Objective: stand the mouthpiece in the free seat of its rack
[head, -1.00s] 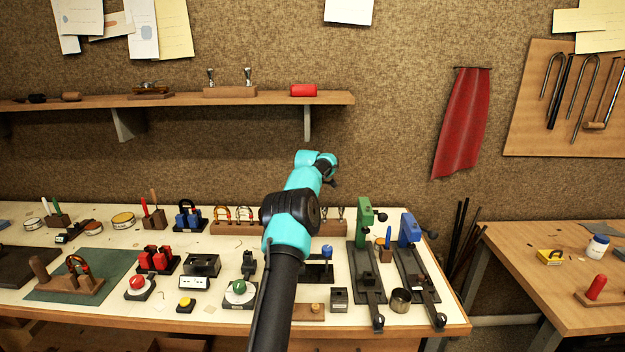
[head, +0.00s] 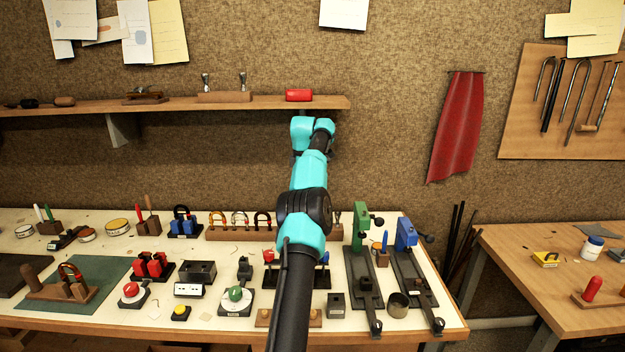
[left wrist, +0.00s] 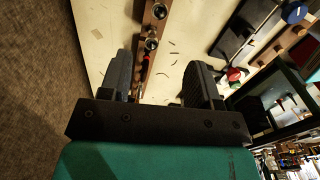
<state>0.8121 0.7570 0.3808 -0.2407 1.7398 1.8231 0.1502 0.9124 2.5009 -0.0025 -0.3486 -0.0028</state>
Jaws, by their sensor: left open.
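Silver cup-like pieces that look like mouthpieces stand in a long wooden rack. One (left wrist: 151,44) shows from above in the left wrist view, on the rack's strip (left wrist: 140,92). In the head view the same long rack (head: 222,234) runs along the back of the bench, with one silver piece (head: 338,215) just right of my arm. My left gripper (left wrist: 160,82) is open, its fingers apart, with the rack strip below and between them. I see nothing held. In the head view my arm hides the gripper. My right gripper is out of view.
Two more silver pieces stand in a wooden block (head: 225,97) on the wall shelf (head: 170,105), with a gap between them. A red cylinder (head: 298,95) lies there too. Green (head: 361,225) and blue (head: 406,232) clamp-like tools stand right of my arm. The bench is crowded.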

